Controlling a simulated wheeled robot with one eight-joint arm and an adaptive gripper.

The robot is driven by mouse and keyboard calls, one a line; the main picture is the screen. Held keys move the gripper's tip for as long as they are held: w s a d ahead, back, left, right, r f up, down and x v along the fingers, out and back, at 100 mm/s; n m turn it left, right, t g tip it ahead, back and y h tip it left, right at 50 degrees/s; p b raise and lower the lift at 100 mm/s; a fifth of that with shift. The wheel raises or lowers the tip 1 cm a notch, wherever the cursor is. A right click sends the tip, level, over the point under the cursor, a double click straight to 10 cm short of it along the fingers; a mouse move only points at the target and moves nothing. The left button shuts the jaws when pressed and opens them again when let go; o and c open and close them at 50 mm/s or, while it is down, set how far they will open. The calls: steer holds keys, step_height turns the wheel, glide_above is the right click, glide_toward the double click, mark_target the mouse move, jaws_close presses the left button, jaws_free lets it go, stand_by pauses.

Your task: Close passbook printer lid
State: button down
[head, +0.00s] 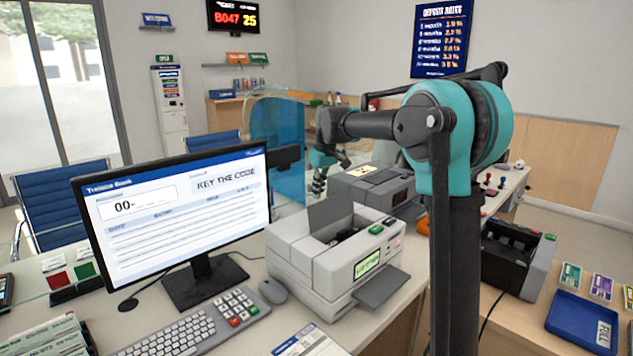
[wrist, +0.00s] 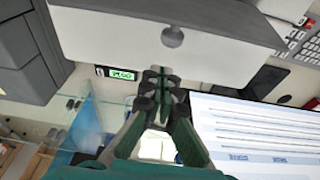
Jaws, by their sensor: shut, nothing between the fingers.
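The passbook printer (head: 300,265) is a light grey machine on the counter, right of the monitor, with a lit green display on its front. Its grey lid (head: 331,211) stands raised at the back, leaving a dark opening in the top. My gripper (head: 318,188) is beyond the lid, pointing down, with its fingers together and empty. In the wrist view my gripper (wrist: 168,82) points toward a broad pale grey panel (wrist: 120,30) with a round knob, which looks like part of the printer. I cannot tell whether the fingertips touch it.
The monitor (head: 175,215) stands close left of the printer, with a keyboard (head: 190,335) and mouse (head: 273,291) in front. A darker grey machine (head: 372,190) stands behind the printer, under my forearm. A clear blue screen (head: 277,140) rises behind my gripper.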

mark_target(329, 209)
steer(key=shift+s+d+r, duration=0.2)
steer(key=shift+s+d, duration=0.7)
steer(key=shift+s, duration=0.15)
steer(key=shift+d, duration=0.1)
